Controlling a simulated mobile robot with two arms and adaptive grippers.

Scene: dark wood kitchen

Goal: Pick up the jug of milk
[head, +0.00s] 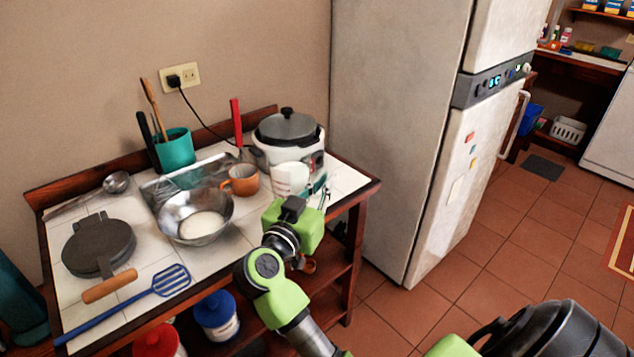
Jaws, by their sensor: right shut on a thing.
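A white jug (290,178), which looks like the jug of milk, stands out in front of the rice cooker at the right part of the tiled table. My right gripper (303,195) reaches in from below and is shut on it. The green gripper body hides the jug's lower part, and the fingers show only partly. I cannot tell whether the jug touches the table top. My left gripper is not in view.
A rice cooker (287,138) stands right behind the jug. An orange mug (241,180) and a metal bowl (183,228) are to its left. A waffle iron (98,246) and blue spatula (150,294) lie further left. A fridge (395,130) stands to the right; open floor lies beyond.

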